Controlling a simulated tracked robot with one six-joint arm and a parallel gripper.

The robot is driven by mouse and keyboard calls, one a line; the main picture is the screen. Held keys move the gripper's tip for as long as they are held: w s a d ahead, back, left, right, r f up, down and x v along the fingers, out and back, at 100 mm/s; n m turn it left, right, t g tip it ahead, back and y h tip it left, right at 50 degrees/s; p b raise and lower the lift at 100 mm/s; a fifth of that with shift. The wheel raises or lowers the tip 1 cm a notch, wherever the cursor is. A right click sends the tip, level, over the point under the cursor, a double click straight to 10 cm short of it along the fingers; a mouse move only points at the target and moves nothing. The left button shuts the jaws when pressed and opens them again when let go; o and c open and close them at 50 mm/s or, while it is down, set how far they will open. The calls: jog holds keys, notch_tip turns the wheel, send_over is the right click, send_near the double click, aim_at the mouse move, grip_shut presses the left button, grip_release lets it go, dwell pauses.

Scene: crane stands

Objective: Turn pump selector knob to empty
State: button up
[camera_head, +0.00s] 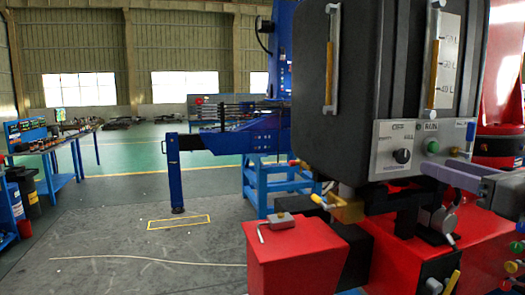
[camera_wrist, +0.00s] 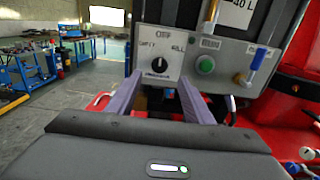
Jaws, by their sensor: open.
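The pump selector knob (camera_head: 402,156) is a round black dial on a light grey panel (camera_head: 385,136) below the dark tank. In the wrist view the knob (camera_wrist: 159,65) sits under a label at the top, with EMPTY on the left and FILL on the right. Its pointer seems to face up, but it is too small to be sure. My gripper (camera_wrist: 162,80) is open, its two purple fingers pointing at the panel, one on each side below the knob, with nothing between them. In the head view my gripper (camera_head: 424,168) comes in from the right, close to the panel.
A green button (camera_wrist: 205,65) sits right of the knob, with a blue-and-yellow valve handle (camera_wrist: 257,66) beyond it. The dark tank (camera_head: 380,80) stands above the panel. Red machine parts (camera_head: 290,255) and a brass fitting (camera_head: 346,208) lie below. Open floor is at the left.

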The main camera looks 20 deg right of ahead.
aim_at(404, 157)
jog(key=shift+w+a, duration=0.15)
jog(key=shift+w, duration=4.7)
jog(key=c, duration=0.9)
jog(key=shift+a, duration=0.15)
jog(key=shift+c, duration=0.6)
jog(key=shift+n, duration=0.5)
jog(key=n, duration=0.8)
